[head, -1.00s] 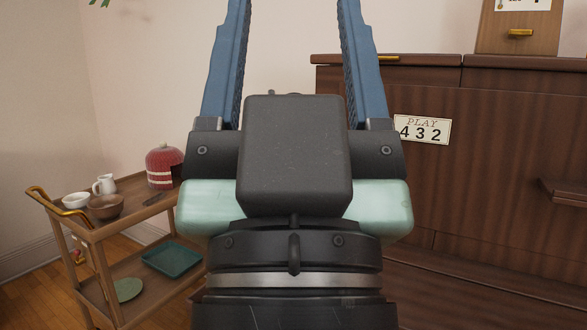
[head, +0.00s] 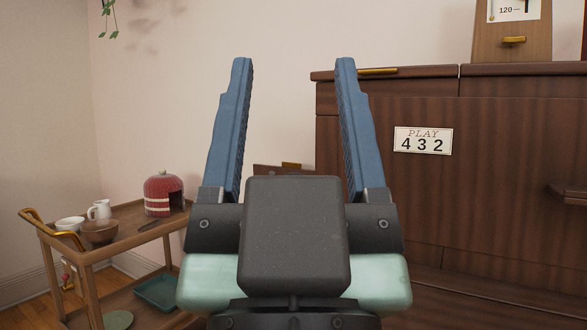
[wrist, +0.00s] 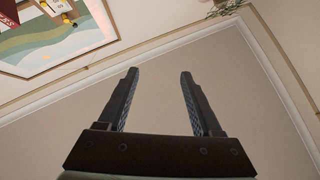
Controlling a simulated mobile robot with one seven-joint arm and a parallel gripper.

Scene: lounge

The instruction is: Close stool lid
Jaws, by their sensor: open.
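My gripper (head: 294,62) is open and empty, with two blue fingers pointing up in the middle of the head view. Its open fingers also show in the wrist view (wrist: 158,73), against a bare wall or ceiling. No stool can be made out for sure. A small dark brown wooden piece with a brass part (head: 289,166) shows between and behind the fingers. Its lower portion is hidden by my gripper, and I cannot tell whether it belongs to the stool.
A large dark wooden cabinet (head: 510,190) with a "PLAY 432" sign (head: 423,140) stands at right. A wooden trolley (head: 128,222) at left holds bowls, a white jug (head: 101,209) and a red domed item (head: 163,194). A framed picture (wrist: 60,42) shows in the wrist view.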

